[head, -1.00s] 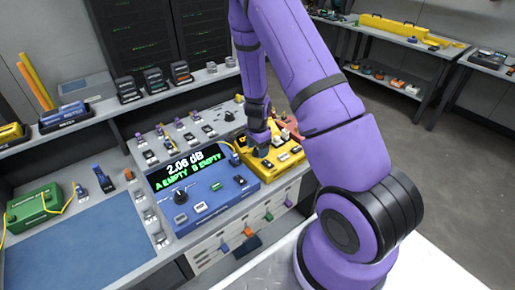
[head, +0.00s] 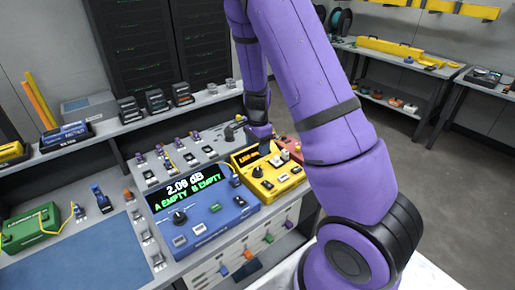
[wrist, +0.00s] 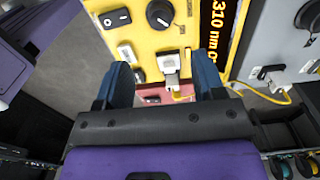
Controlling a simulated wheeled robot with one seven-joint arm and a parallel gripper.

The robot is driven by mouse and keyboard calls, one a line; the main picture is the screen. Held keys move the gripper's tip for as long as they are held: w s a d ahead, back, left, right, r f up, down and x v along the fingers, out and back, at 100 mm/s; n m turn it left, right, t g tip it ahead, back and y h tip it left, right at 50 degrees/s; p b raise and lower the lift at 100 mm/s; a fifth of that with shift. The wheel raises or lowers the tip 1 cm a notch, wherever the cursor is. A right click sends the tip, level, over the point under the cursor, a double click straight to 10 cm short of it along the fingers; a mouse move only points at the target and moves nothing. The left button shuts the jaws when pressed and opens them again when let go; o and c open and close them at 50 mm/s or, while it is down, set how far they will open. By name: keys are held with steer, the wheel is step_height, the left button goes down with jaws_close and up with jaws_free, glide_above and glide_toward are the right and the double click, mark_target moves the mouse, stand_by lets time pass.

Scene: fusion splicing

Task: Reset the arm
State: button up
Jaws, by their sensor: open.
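My purple arm (head: 320,110) reaches over the bench, and its end is low at the back edge of the yellow device (head: 272,184). In the wrist view my gripper (wrist: 164,78) is open, with one dark blue finger on each side of a white connector (wrist: 169,62) on the yellow device (wrist: 150,38). A yellow cable runs from that connector. I cannot tell whether the fingers touch it. In the head view the fingers are hidden. The blue device (head: 200,212) beside it shows about 2 dB, "A EMPTY" and "B EMPTY".
A blue mat (head: 85,258) and a green box (head: 35,228) lie at the left. A shelf (head: 100,132) with black modules runs behind the bench. A red device (head: 290,146) sits beyond the yellow one. Open floor (head: 455,190) lies to the right.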

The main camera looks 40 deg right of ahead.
stand_by(0.4)
steer(key=s+a+r+n+t+y, duration=0.1)
steer(key=s+a+r+n, duration=0.15)
steer(key=r, duration=0.45)
steer(key=s+a+r+n, duration=0.2)
steer(key=a+r+n, duration=0.15)
steer(key=r, duration=0.35)
steer(key=s+a+r+n+t+y, duration=0.1)
steer(key=s+a+r+n, duration=0.15)
steer(key=r, duration=0.45)
steer(key=s+a+r+n+t+h, duration=0.1)
steer(key=s+r+n, duration=0.3)
steer(key=s, duration=0.5)
steer(key=s+a+r+n+t+h, duration=0.1)
steer(key=s+a+r+n+t, duration=0.1)
steer(key=s+r+n, duration=0.3)
steer(key=s+a+r, duration=0.1)
steer(key=s+r, duration=0.2)
steer(key=s, duration=0.2)
steer(key=shift+s+a, duration=0.25)
steer(key=shift+a, duration=0.05)
